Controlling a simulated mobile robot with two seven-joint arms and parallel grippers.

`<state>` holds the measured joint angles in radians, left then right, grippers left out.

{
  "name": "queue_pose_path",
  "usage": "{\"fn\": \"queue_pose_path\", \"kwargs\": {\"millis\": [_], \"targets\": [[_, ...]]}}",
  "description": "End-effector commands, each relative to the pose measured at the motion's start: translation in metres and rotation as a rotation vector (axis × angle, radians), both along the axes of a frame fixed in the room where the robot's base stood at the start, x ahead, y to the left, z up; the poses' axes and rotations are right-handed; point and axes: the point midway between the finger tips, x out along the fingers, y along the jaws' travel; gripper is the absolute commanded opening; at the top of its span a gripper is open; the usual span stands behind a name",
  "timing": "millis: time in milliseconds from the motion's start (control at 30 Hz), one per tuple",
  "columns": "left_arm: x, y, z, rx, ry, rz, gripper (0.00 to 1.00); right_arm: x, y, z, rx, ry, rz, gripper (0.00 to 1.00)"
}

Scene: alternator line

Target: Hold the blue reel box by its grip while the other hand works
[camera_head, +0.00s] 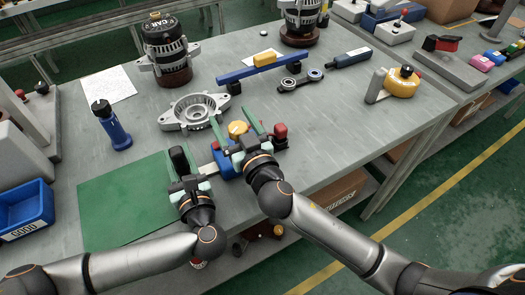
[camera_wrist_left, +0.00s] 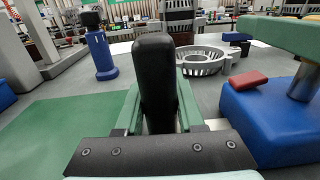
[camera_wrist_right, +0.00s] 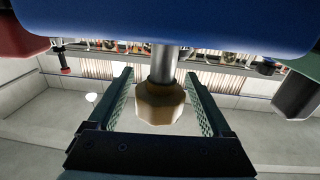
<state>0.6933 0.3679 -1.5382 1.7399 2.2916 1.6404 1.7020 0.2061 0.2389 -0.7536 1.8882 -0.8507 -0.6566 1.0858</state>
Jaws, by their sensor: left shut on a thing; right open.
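The blue reel box (camera_head: 226,172) sits on the bench at the front; its blue side shows in the left wrist view (camera_wrist_left: 262,125). Its black upright grip (camera_wrist_left: 156,80) stands between the fingers of my left gripper (camera_head: 180,172), which is shut on it. A steel shaft (camera_wrist_right: 163,65) with a yellow-brown knob (camera_wrist_right: 160,103) projects from the box. My right gripper (camera_head: 236,130) is open, with its fingers on either side of that knob, apart from it as far as shown. A red knob (camera_head: 281,131) is at the right.
A green mat (camera_head: 125,205) lies at the left. A grey ring housing (camera_head: 195,112) is just behind the box. A blue cylinder (camera_head: 115,130), an alternator (camera_head: 166,50), a blue bar (camera_head: 262,68) and a link-shaped part (camera_head: 300,79) stand farther back.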

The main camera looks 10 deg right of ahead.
Motion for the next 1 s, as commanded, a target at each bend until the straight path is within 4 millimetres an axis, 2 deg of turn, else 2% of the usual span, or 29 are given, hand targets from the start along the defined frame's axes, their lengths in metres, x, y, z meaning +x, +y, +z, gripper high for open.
{"fn": "queue_pose_path", "kwargs": {"millis": [467, 1000], "targets": [[0.0, 0.0, 0.0, 0.0, 0.001, -0.001, 0.0, -0.003, 0.004, -0.001, -0.006, 0.004, 0.225, 0.83], [0.0, 0.0, 0.0, 0.0, 0.001, -0.001, 0.0, -0.078, -0.03, -0.002, 0.002, 0.01, 0.221, 0.83]]}}
